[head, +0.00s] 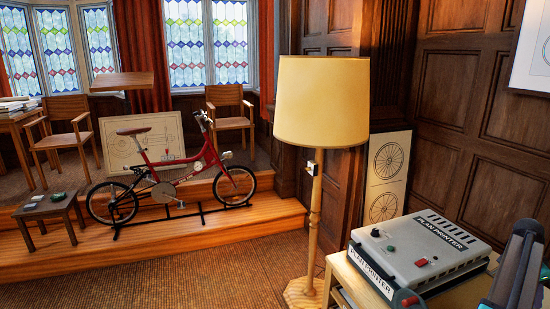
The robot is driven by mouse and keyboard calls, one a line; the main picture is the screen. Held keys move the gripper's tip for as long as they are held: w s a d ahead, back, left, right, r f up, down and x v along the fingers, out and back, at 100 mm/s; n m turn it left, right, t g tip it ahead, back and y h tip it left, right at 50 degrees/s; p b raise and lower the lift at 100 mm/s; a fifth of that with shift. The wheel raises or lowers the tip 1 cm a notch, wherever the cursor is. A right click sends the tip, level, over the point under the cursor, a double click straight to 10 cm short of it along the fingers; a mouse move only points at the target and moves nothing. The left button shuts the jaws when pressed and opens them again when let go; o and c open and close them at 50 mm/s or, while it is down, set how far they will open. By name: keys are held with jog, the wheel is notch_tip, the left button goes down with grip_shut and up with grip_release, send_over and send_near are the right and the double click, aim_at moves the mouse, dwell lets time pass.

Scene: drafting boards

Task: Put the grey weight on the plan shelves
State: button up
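I cannot make out a grey weight in the head view. Nothing here can be clearly identified as the plan shelves.
A grey plan printer (430,250) sits on a light wooden stand (343,272) at right. A floor lamp (318,105) stands left of it. A red bicycle (170,177) is on a wooden step (180,232), beside a small table (50,208) with small items. Carpet in front is clear.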

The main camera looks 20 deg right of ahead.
jog(key=w+a+r+n+t+b, duration=0.1)
jog(key=w+a+r+n+t, duration=0.35)
jog(key=w+a, duration=1.2)
jog(key=w+a+r+n, duration=0.2)
jog(key=w+a+n, duration=0.5)
jog(key=w+a, duration=1)
jog(key=w+a+r+n+y, duration=0.1)
jog(key=a+n, duration=0.3)
jog(key=a, duration=1.1)
jog(key=w+a+r+n+t+y, duration=0.1)
jog(key=a+n, duration=0.3)
jog(key=a, duration=1.1)
jog(key=w+a+r+n+t+y+b, duration=0.1)
jog(key=a+n, duration=0.3)
jog(key=a, duration=1.1)
jog(key=shift+w+r+y, duration=0.35)
jog(key=shift+r+y, duration=0.15)
jog(key=shift+r, duration=0.4)
jog(key=s+f, duration=0.5)
jog(key=f, duration=0.1)
jog(key=shift+f, duration=0.35)
jog(key=shift+d, duration=0.1)
